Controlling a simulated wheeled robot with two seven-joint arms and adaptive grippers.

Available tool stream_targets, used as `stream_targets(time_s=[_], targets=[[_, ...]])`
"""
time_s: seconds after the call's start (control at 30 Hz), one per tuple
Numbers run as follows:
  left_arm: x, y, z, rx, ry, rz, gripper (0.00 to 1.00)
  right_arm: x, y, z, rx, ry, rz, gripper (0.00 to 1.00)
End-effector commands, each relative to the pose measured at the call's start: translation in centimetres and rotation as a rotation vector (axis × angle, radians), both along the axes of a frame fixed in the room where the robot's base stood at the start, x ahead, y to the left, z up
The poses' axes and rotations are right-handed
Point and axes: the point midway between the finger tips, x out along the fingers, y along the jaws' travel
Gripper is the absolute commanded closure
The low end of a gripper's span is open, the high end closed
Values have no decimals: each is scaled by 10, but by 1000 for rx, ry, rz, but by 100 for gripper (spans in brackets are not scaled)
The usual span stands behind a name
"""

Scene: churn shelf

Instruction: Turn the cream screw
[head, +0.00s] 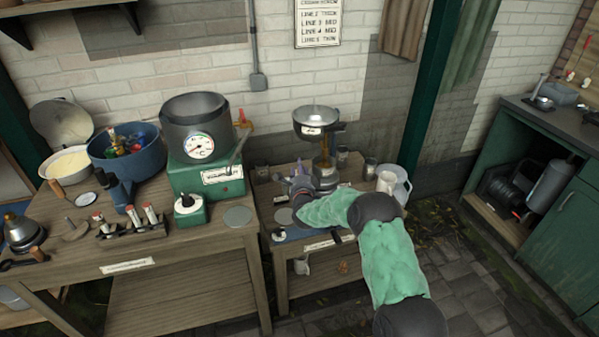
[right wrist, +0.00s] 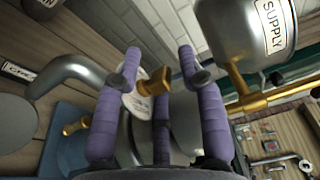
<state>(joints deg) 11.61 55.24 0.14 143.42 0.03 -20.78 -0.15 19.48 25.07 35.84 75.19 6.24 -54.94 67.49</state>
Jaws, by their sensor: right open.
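A small brass screw (right wrist: 153,84) with a flared head shows in the right wrist view, beside a pale round tag and in front of the grey metal body of the separator. I take it for the cream screw; its tag is not readable. My right gripper (right wrist: 160,62) has purple fingers standing apart on either side of the screw, and I cannot tell whether any touches it. In the head view my right gripper (head: 290,182) is at the separator's left side, and the screw cannot be made out there. My left gripper is not in view.
The supply bowl (head: 316,122) stands above the separator, with a brass tap (right wrist: 245,100) beneath it in the wrist view. A curved metal spout (right wrist: 75,68) lies left of my fingers. A white jug (head: 386,181) stands right. A green-based heater (head: 206,176) is on the left table.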

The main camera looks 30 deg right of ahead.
Motion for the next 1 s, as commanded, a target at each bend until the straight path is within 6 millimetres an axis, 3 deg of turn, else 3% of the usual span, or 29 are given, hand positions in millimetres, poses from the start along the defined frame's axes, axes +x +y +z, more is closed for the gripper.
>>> stream_targets(time_s=[0.3,0.43,0.77,1.0], targets=[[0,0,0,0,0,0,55,2,-1,0,0,0,0,63],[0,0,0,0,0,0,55,2,-1,0,0,0,0,99],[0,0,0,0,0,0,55,3,0,2,-1,-4,-24,100],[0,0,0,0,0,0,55,4,0,4,-1,-8,-159,100]])
